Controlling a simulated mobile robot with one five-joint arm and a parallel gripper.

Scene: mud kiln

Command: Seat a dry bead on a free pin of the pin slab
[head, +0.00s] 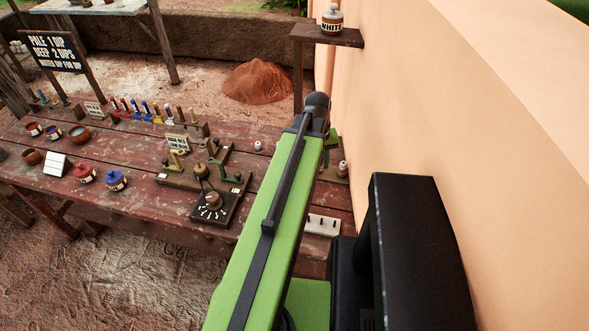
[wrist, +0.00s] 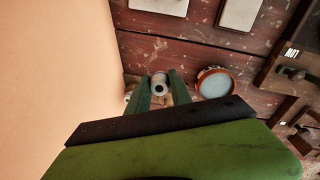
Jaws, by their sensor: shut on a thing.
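My gripper (wrist: 160,77) has its two green fingers closed on a pale, grey-white bead (wrist: 159,84), whose dark hole faces the wrist camera. In the head view my arm hides most of the gripper and the held bead. A white slab with small dark pins (head: 322,224) lies on the table at the lower right of the head view, partly hidden by my arm. I cannot tell which pins are free.
A round dish with an orange rim (wrist: 215,82) stands just right of my fingers in the wrist view. The peach wall (wrist: 60,70) is close on the left there. Pale slabs (wrist: 158,5) lie above. A dial box (head: 213,205) and wooden fixtures occupy the table's middle.

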